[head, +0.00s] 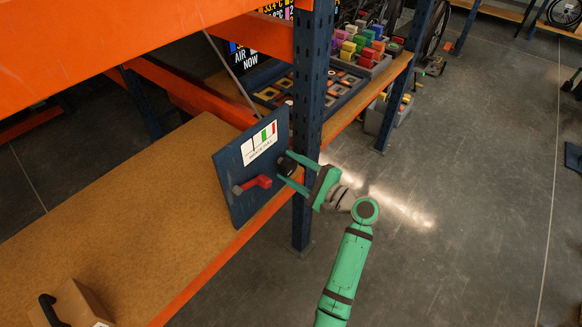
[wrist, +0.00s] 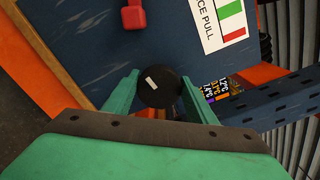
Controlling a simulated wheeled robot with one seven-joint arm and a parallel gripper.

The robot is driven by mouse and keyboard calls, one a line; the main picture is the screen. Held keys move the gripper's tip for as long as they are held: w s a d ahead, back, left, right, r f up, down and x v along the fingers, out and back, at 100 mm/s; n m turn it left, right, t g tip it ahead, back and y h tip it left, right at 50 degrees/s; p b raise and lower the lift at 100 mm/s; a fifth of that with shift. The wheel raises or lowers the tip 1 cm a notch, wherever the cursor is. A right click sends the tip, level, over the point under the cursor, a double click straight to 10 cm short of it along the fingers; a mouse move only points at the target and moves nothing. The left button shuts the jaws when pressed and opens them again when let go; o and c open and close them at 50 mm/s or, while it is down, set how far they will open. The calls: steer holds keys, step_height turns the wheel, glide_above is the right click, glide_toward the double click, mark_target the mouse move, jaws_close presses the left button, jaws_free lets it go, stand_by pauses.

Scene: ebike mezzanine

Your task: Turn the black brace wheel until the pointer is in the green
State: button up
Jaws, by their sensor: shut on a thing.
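The black brace wheel (wrist: 160,88) sits on a dark blue panel (head: 226,170), with a short white mark on its face. My gripper (wrist: 160,97) has its two green fingers on either side of the wheel and is shut on it. In the head view my gripper (head: 291,171) reaches the panel's right side and partly hides the wheel (head: 287,165). A white gauge label (head: 260,143) with red and green bands is on the panel above the wheel. A dark line, perhaps the pointer, shows left of the green band; its exact reading is too small to tell.
A red handle (head: 257,183) sticks out of the panel left of the wheel. A dark blue rack post (head: 306,120) stands close behind my gripper. A cardboard box (head: 72,305) lies on the wooden shelf (head: 130,220). Bins of coloured blocks (head: 362,48) stand beyond the post.

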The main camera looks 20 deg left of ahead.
steer(key=n, duration=0.3)
steer(key=shift+f+n, duration=0.2)
steer(key=shift+n, duration=0.1)
steer(key=shift+s+f+n, duration=0.1)
steer(key=shift+n, duration=1.7)
steer(key=o, duration=1.1)
steer(key=shift+c, duration=0.2)
steer(key=shift+d, duration=0.15)
steer(key=v, duration=1)
steer(key=shift+d, duration=0.3)
